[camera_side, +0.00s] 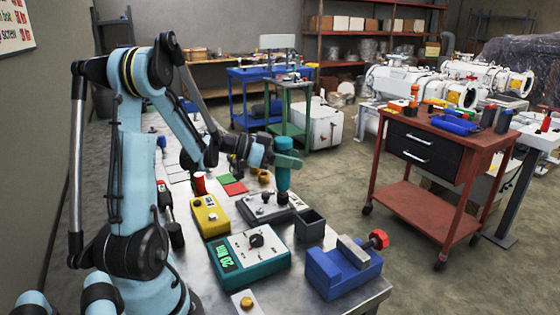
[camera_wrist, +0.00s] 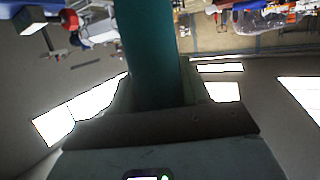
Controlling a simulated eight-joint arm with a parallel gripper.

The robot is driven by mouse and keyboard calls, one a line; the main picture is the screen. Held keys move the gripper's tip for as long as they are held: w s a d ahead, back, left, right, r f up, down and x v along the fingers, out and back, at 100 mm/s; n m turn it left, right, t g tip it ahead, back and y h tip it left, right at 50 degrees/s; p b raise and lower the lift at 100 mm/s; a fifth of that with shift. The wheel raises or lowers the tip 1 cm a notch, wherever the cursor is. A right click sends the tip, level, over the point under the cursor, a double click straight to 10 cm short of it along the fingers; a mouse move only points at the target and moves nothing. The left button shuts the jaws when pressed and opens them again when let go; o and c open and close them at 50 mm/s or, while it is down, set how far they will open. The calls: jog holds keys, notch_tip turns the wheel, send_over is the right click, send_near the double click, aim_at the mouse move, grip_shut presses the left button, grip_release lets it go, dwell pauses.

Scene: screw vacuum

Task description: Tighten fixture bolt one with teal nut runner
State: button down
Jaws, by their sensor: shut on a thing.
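The teal nut runner (camera_side: 283,178) is upright in my gripper (camera_side: 288,160), which is shut around its upper part. In the wrist view the teal body of the nut runner (camera_wrist: 150,50) rises between the dark jaws of my gripper (camera_wrist: 155,112). The lower end of the runner is at or just above the right side of a grey fixture box (camera_side: 258,211) with dark and light round parts on top. The runner and its dark end hide what lies beneath. I cannot tell which part is bolt one, or whether the runner touches it.
A yellow box (camera_side: 209,215), a teal torque box with a dial and green display (camera_side: 250,262), a dark open bin (camera_side: 310,226) and a blue vise with a red knob (camera_side: 340,275) crowd the metal bench. Red and green mats (camera_side: 234,188) lie behind. A red cart (camera_side: 430,190) stands apart at right.

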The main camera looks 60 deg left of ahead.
aim_at(290, 145)
jog(key=shift+f, duration=0.8)
dwell(3.3)
jog(key=shift+r, duration=0.15)
dwell(0.3)
jog(key=shift+r, duration=2.4)
